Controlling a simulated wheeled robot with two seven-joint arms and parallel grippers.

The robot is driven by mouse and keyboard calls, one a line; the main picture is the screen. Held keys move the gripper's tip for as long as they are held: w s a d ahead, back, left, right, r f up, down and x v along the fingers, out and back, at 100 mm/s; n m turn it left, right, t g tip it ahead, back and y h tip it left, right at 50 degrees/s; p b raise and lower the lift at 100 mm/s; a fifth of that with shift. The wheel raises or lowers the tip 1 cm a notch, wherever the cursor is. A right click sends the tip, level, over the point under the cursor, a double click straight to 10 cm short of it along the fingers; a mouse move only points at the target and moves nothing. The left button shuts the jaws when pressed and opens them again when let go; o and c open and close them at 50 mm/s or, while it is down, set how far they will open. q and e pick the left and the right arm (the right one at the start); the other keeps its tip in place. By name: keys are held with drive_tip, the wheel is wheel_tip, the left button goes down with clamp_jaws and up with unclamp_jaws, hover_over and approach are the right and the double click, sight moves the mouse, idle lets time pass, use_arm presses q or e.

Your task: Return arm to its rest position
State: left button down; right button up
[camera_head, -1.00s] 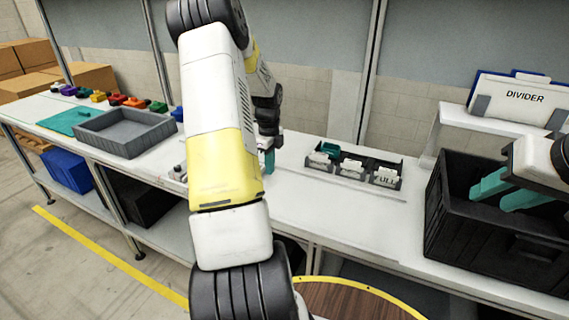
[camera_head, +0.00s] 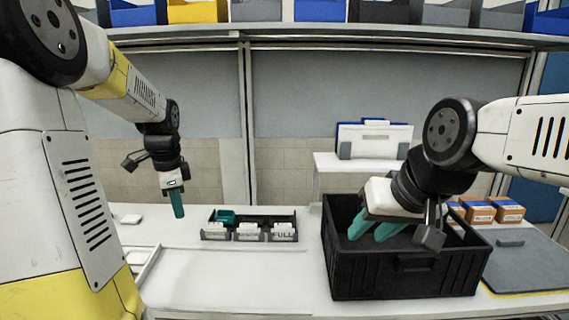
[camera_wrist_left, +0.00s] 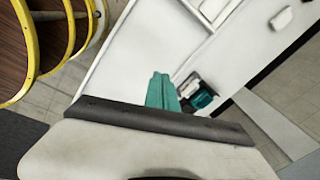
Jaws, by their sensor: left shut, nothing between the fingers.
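My left gripper (camera_head: 177,204) hangs at the left of the head view, fingers pointing down above the white bench. Its teal fingers are together with nothing between them; they also show in the left wrist view (camera_wrist_left: 161,92). My right gripper (camera_head: 372,230) reaches in from the right, with its two teal fingers apart and pointing into the black crate (camera_head: 405,276). No object shows between the right fingers, though the inside of the crate is partly hidden.
A black holder (camera_head: 216,233) with white labelled cards, one reading FULL, stands between the grippers. A white divider board (camera_head: 375,142) stands on a shelf behind the crate. Small orange-brown boxes (camera_head: 507,210) and a grey panel (camera_head: 525,262) lie at right. The bench front is clear.

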use_arm(q)
drive_tip(key=s+d+r+n+t+h, duration=0.1)
drive_tip(key=s+d+r+n+t, duration=0.1)
drive_tip(key=s+d+n, duration=0.4)
drive_tip(key=s+d+r+n+t+h, duration=0.1)
drive_tip(key=s+d+r+n+t, duration=0.1)
drive_tip(key=s+d+r+n, duration=0.3)
drive_tip(key=s+d+n, duration=0.1)
drive_tip(key=s+d, duration=0.2)
drive_tip(key=s, duration=0.4)
drive_tip(key=shift+s+h, duration=0.3)
drive_tip(key=shift+s, duration=0.05)
